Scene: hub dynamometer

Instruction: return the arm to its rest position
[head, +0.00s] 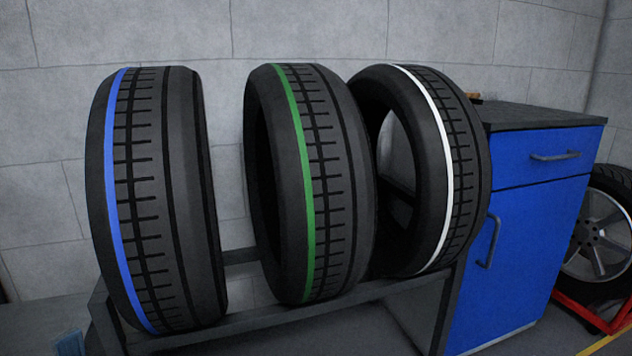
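Neither of my arms nor grippers shows in the head view. Three tires stand upright side by side on a dark metal rack (262,321). The left tire (180,200) has a blue stripe, the middle tire (340,190) a green stripe, and the right tire (470,170) a white stripe. The tires are apart at the left, and the middle one partly overlaps the right one in the view.
A blue cabinet (525,240) with a dark top stands right of the rack. A wheel with a silver rim (600,240) sits on a red stand (590,317) at the far right. A grey block wall (300,30) closes off the back.

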